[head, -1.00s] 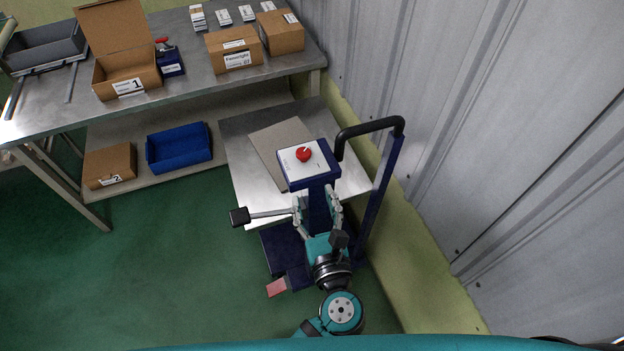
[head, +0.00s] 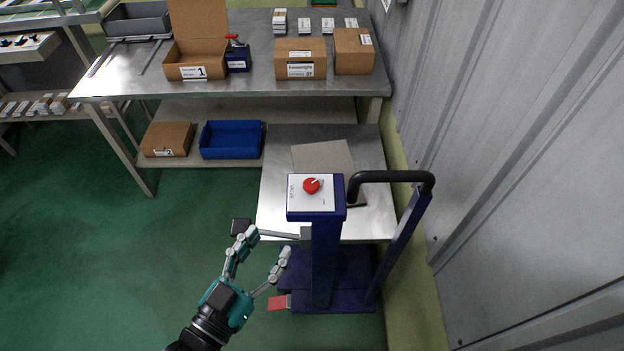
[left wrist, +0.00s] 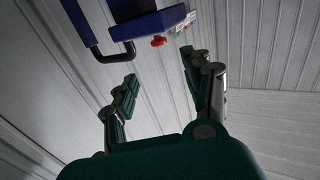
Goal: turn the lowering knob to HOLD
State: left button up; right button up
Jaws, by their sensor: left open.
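The lowering knob (head: 311,185) is a small red dial on the white panel (head: 325,197) atop the blue lift column (head: 325,265). Its pale mark points up and to the right in the head view; the panel's print is too small to read. The knob also shows side-on in the left wrist view (left wrist: 158,41), beyond my fingers. My left gripper (head: 268,243) is open and empty, left of the column and apart from the knob. Its upper finger overlaps the grey lever in the picture; I cannot tell whether they touch. My right gripper is not in view.
The lever's black end (head: 240,227) sticks out left of the column. A black handle (head: 395,177) rises to the right, near the ribbed wall (head: 500,200). A red pedal (head: 279,303) sits low. A metal workbench (head: 420,85) with boxes stands behind. Green floor is free at left.

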pick_arm(q)
jog(key=p, duration=0.1)
send_near(308, 188)
jog(key=p+x, duration=0.2)
jog(key=x, duration=0.8)
jog(key=shift+w+d, duration=0.35)
jog(key=shift+w, duration=0.2)
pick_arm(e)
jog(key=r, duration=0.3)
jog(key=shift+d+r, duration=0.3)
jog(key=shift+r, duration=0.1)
pick_arm(q)
jog(key=c, duration=0.6)
jog(key=shift+f, duration=0.1)
grip_shut()
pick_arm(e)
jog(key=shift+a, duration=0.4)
